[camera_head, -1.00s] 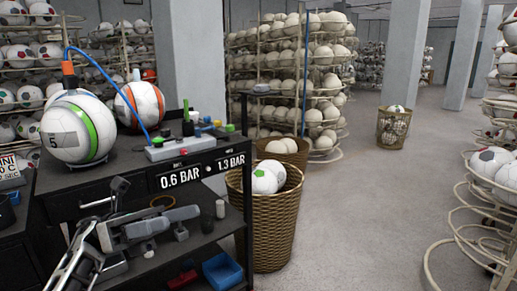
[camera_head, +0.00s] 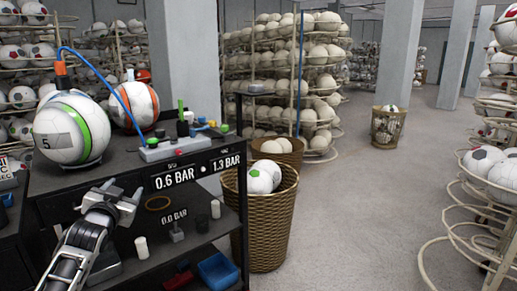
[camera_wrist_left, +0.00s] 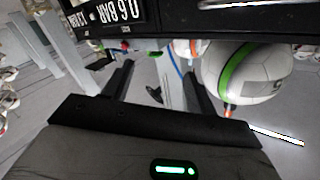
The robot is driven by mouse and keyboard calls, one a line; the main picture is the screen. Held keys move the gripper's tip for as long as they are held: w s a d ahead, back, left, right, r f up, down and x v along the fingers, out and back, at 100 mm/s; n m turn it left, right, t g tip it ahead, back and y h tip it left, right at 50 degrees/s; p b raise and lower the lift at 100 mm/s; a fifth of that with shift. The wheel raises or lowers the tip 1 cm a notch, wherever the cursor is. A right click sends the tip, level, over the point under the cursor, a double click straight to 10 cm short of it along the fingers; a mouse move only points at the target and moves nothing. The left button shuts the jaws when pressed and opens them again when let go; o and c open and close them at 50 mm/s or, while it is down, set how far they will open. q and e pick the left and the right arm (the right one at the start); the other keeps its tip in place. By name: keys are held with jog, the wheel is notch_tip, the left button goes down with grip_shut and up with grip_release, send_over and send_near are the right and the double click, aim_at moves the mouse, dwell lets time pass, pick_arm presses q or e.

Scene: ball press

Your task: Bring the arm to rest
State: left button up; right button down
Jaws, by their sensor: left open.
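My left arm comes in from the lower left in the head view. Its gripper (camera_head: 112,197) is open in front of the black workbench (camera_head: 120,168), near its front edge. It appears empty. In the left wrist view, the two dark fingers of the left gripper (camera_wrist_left: 155,82) stand apart with nothing seen between them. That view appears upside down, with a ball with a green stripe (camera_wrist_left: 250,70) beyond the fingers. My right gripper is in neither view.
A blue bin (camera_head: 218,270) is on the lower shelf. The floor (camera_head: 350,210) farther right is clear.

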pick_arm(q)
jog(key=s+d+f+g+h, duration=0.1)
jog(key=s+d+f+g, duration=0.1)
jog(key=s+d+f, duration=0.45)
jog(key=s+d+f+g+h, duration=0.25)
jog(key=s+f, duration=0.45)
jog(key=f, duration=0.5)
jog(key=s+d+f+g, duration=0.1)
jog(key=s+d+f, duration=0.1)
jog(key=s, duration=0.6)
jog(key=s+d+f+g+h, duration=0.1)
jog(key=s+d+f, duration=0.2)
jog(key=s+d, duration=0.2)
jog(key=s+d+f+g, duration=0.1)
jog(key=s+d, duration=0.3)
jog(key=s, duration=0.7)
jog(key=shift+s+f+n, duration=0.3)
jog(key=shift+s+f, duration=0.05)
jog(key=shift+f, duration=0.55)
